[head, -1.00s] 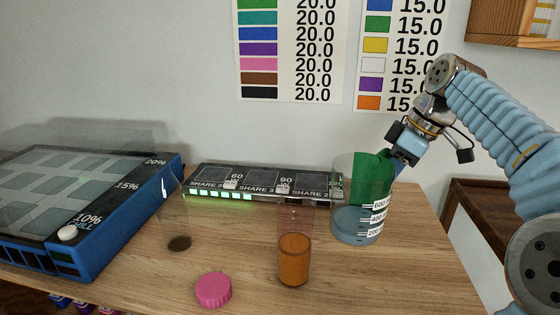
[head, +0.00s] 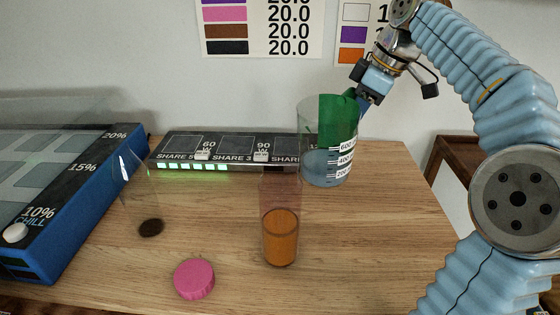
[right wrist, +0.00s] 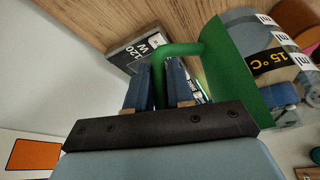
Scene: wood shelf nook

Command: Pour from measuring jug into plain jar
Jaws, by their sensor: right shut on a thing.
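The clear measuring jug (head: 311,150), with a green panel, printed scale and bluish liquid low inside, is upright at the back right of the wooden top. My right gripper (head: 366,97) is shut on its green handle; the right wrist view shows the fingers (right wrist: 160,85) on the handle (right wrist: 182,49). The jug seems slightly raised, but its underside is hidden. A clear jar with orange contents (head: 281,238) stands front centre. A clear vessel with a dark bottom (head: 151,227) stands at left. I cannot tell which is the plain jar. My left gripper is out of view.
A pink lid (head: 194,279) lies at the front. A black panel with lit green bars (head: 190,166) runs along the back, beside the jug. A blue chill unit (head: 75,205) fills the left.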

